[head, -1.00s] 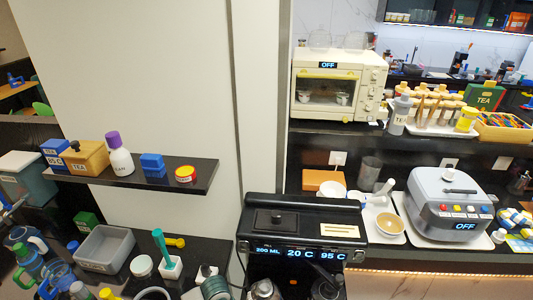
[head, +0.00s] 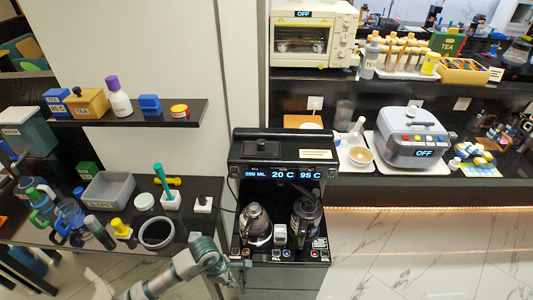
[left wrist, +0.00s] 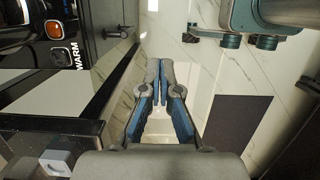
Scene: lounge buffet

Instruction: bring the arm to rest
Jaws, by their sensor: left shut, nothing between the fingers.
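My left arm comes in at the bottom of the head view. My left gripper (head: 238,263) is small there, beside the lower left of the coffee machine (head: 282,180). In the left wrist view its two fingers (left wrist: 160,66) are together at the tips, with nothing between them, above pale marble floor. It appears apart from the machine. My right gripper is in neither view.
A wall shelf (head: 190,119) hangs above. A grey appliance (head: 413,140) stands on the right counter.

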